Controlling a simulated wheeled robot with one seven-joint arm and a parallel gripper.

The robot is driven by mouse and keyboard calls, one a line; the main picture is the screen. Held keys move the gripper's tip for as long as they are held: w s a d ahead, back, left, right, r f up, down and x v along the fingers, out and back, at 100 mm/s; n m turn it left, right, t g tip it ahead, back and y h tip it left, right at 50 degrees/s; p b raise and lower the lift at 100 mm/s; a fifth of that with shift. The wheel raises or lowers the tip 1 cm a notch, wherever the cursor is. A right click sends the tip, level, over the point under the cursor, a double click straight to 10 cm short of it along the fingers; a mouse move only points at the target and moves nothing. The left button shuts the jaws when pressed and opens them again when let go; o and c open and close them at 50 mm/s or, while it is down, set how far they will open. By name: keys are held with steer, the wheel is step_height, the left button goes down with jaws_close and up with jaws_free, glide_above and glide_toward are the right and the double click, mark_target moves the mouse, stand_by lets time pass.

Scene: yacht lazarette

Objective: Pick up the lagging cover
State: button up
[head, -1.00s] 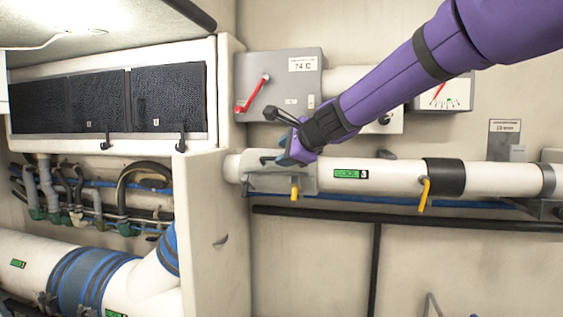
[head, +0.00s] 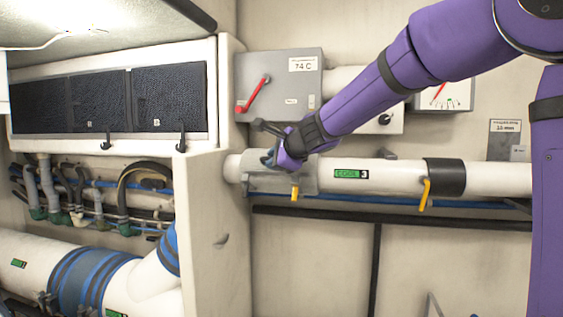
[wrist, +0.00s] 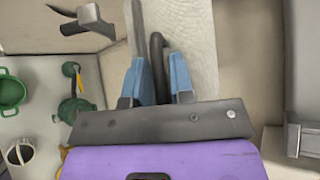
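The likely lagging cover (head: 305,183) is a pale grey saddle-shaped piece on the left part of the white pipe in the head view. In the wrist view, a pale textured surface (wrist: 192,30), which seems to be this cover, lies beyond the fingers. A dark curved bar (wrist: 157,48), like a handle, rises between the blue fingers. My gripper (head: 268,158) is at the cover's top left, pointing left and down. In the wrist view my gripper (wrist: 159,62) is open, with its fingers either side of the bar. Finger contact with the bar cannot be told.
The white pipe (head: 395,176) runs along the wall with yellow levers (head: 425,194) and a black sleeve (head: 444,177). A grey box with a red lever (head: 256,95) sits just above my gripper. A cream cabinet edge (head: 218,230) stands close on the left.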

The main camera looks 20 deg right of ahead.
jaws_close()
stand_by(1.1)
